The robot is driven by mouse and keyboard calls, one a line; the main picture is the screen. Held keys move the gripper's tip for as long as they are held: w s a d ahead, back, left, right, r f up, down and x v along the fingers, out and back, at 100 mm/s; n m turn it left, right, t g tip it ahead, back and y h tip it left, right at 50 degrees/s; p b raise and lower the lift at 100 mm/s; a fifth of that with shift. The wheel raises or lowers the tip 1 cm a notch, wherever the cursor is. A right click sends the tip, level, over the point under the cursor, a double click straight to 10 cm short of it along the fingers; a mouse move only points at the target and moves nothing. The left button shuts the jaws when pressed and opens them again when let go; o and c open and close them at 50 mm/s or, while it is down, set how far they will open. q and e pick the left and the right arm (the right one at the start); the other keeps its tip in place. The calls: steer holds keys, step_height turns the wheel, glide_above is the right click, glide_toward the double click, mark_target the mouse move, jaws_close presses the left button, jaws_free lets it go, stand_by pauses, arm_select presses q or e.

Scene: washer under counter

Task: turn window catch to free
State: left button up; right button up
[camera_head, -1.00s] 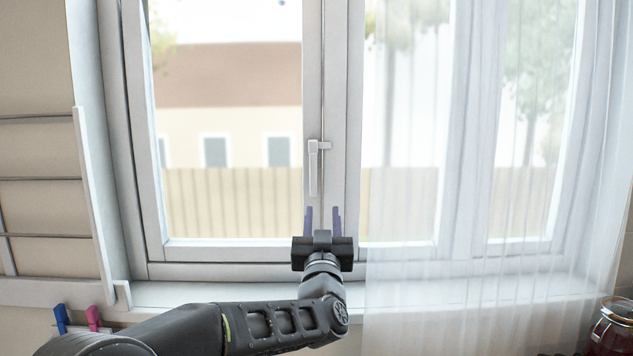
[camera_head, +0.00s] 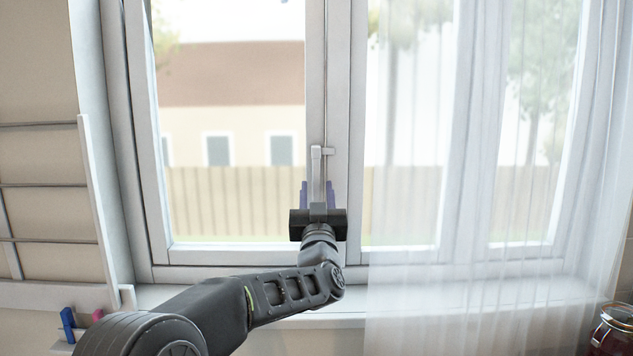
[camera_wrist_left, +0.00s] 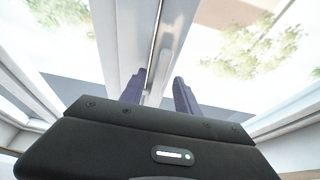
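The window catch (camera_head: 316,168) is a pale handle on the middle upright of the window frame, hanging straight down from its pivot. My left gripper (camera_head: 317,190) is in front of the catch's lower part, its two purple fingers apart, one on each side of the handle in the head view. I cannot tell whether either finger touches it. The handle's lower end is hidden by the gripper body. My right gripper is not in view.
A sheer white curtain (camera_head: 480,180) hangs over the right pane, close to the gripper's right. The window sill (camera_head: 400,290) runs below. A drying rack (camera_head: 45,185) is on the left wall, with coloured pegs (camera_head: 68,318) below it. A red jar (camera_head: 615,330) stands at the lower right.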

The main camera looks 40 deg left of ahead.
arm_select(q)
steer(key=shift+w+a+r, duration=0.25)
steer(key=shift+w+a, duration=0.15)
steer(key=shift+w, duration=0.05)
jaws_close()
stand_by(1.2)
